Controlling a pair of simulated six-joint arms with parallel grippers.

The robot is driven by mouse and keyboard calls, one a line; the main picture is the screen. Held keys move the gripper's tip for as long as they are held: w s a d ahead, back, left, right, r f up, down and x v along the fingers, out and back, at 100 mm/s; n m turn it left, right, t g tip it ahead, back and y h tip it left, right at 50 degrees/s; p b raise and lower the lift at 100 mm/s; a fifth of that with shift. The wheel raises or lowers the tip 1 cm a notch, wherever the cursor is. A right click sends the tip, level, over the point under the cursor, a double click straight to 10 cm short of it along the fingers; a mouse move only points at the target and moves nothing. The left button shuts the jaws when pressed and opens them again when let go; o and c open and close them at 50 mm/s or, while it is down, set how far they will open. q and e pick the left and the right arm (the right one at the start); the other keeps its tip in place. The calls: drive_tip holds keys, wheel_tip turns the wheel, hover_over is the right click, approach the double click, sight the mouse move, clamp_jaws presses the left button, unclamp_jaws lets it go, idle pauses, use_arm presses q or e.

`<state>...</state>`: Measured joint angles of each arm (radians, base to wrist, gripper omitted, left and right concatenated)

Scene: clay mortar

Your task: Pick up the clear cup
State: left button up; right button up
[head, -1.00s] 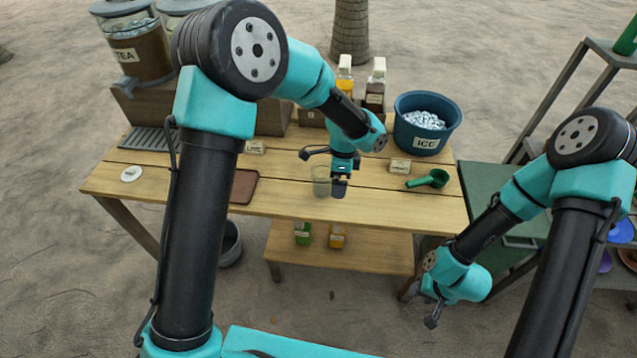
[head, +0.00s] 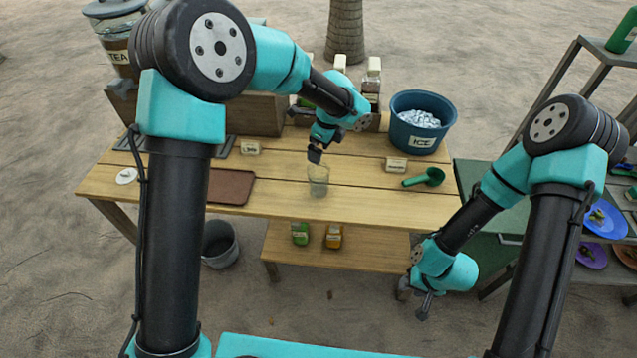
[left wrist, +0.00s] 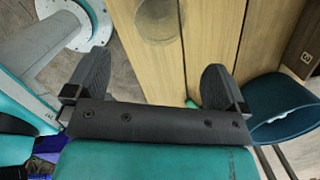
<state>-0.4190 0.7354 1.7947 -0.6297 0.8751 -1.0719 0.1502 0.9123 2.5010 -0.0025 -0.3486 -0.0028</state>
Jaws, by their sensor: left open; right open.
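The clear cup (head: 318,182) stands upright on the wooden table near its front edge, in the head view. It also shows from above as a round, see-through shape in the left wrist view (left wrist: 159,22), beyond the fingertips and between their lines. My left gripper (head: 314,156) is just above and behind the cup's rim in the head picture; whether it touches is hard to tell. In the left wrist view its two fingers (left wrist: 155,78) are spread wide with nothing between them. My right gripper (head: 424,304) is open and empty, low in front of the table's right end.
A blue ice bucket (head: 407,133) stands at the back right, with a green scoop (head: 426,178) in front of it. A brown board (head: 231,187) lies left of the cup. Bottles (head: 372,82) stand behind my left arm. Table around the cup is clear.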

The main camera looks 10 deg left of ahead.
use_arm(q)
approach(318, 176)
drive_tip(key=shift+s+a+f, duration=0.15)
drive_tip(key=shift+s+f, duration=0.2)
drive_tip(key=shift+s, duration=0.25)
drive_tip(key=shift+s+a+f, duration=0.15)
drive_tip(key=shift+s+f, duration=0.25)
drive_tip(key=shift+s, duration=0.25)
drive_tip(key=shift+w+a+f, duration=0.1)
drive_tip(key=shift+f, duration=1.2)
drive_tip(key=shift+a+f, duration=0.15)
drive_tip(key=shift+f, duration=1.15)
drive_tip(key=c, duration=1)
drive_tip(key=shift+o, duration=0.2)
drive_tip(key=shift+r, duration=0.1)
